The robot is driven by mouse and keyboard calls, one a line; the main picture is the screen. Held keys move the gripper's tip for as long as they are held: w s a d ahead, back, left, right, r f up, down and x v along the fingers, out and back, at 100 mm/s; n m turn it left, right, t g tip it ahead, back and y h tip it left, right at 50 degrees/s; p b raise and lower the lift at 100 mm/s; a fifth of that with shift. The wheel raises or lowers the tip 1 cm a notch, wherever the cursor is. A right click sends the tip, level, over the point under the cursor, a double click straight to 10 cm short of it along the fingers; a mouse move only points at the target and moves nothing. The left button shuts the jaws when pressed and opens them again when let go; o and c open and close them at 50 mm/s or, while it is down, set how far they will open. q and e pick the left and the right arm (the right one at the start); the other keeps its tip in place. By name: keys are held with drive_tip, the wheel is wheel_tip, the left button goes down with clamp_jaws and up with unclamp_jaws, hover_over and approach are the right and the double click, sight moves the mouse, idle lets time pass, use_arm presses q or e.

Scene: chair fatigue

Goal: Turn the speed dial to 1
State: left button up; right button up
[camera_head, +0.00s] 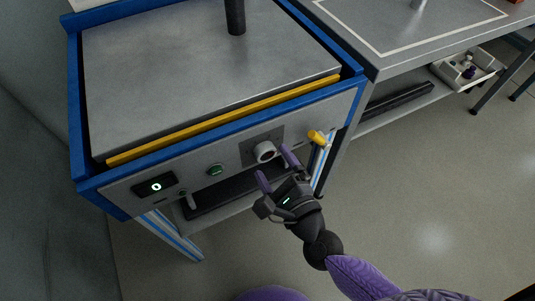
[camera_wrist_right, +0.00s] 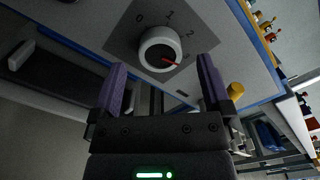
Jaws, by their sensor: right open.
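The speed dial (camera_head: 265,151) is a white round knob on a dark square plate on the front panel of the blue-framed machine. In the right wrist view the dial (camera_wrist_right: 158,45) shows large, with the marks 0, 1 and 2 around its upper side. Its red pointer line points right and slightly down, past the 2; the mark there is unclear. My right gripper (camera_head: 276,168) is open in front of the dial. In the wrist view its purple fingers (camera_wrist_right: 161,72) stand apart, with the dial beyond and between their tips, apparently not gripped. My left gripper is not in view.
On the same panel are a display (camera_head: 155,187) reading 0, a green button (camera_head: 215,170) and a yellow knob (camera_head: 317,137) close to the right gripper. A grey plate (camera_head: 200,70) tops the machine. The floor (camera_head: 430,190) at right is clear.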

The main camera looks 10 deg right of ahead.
drive_tip(key=shift+x, duration=1.15)
drive_tip(key=c, duration=1.3)
